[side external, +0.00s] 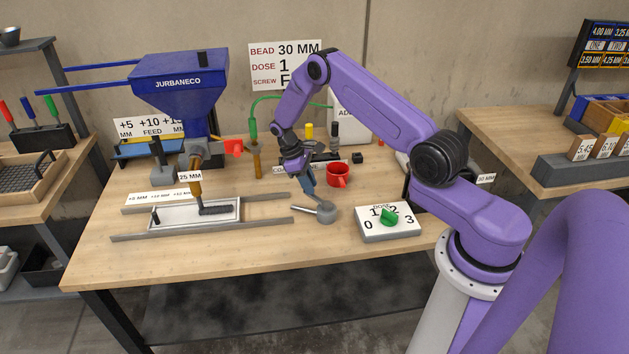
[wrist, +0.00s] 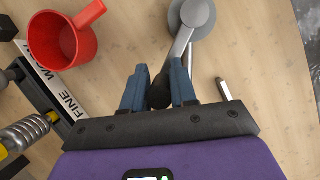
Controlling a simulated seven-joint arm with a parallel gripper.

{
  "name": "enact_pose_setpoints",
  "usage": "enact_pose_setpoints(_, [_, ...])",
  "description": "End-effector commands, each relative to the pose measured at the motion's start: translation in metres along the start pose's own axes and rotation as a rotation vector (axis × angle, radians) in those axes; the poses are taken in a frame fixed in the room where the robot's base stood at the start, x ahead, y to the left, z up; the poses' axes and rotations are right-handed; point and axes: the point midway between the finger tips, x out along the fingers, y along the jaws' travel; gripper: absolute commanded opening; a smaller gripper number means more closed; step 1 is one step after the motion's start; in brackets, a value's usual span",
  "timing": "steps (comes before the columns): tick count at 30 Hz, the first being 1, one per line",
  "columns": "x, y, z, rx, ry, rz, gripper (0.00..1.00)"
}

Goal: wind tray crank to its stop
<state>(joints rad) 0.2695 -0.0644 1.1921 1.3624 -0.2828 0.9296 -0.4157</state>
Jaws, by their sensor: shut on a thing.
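The grey crank hub (side external: 326,213) stands on the table right of the tray rails; it shows at the top of the wrist view (wrist: 197,14). Its arm runs down to a dark knob (wrist: 159,92) between my blue fingers. My gripper (side external: 309,193) is shut on this knob, reaching down behind and left of the hub. The fingers hide part of the knob. A pale rod (side external: 300,207) points left from near the hub. The white tray (side external: 170,222) lies on rails under the blue hopper's (side external: 180,80) nozzle, with a dark grey strip on it.
A red mug (side external: 338,174) stands close behind my gripper, also in the wrist view (wrist: 62,45). A dose dial box (side external: 389,222) with a green knob sits right of the hub. A rack of tools (side external: 318,156) stands farther back. The front table strip is clear.

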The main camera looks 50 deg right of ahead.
Motion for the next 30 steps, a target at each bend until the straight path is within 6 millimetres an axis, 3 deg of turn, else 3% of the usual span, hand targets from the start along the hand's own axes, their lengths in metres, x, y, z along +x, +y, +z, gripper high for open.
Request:
enact_pose_setpoints(12, [-0.003,-0.016,-0.007,-0.202,-0.005,0.081,0.0])
enact_pose_setpoints(30, [-0.003,-0.018,-0.007,-0.238,-0.006,0.095,0.0])
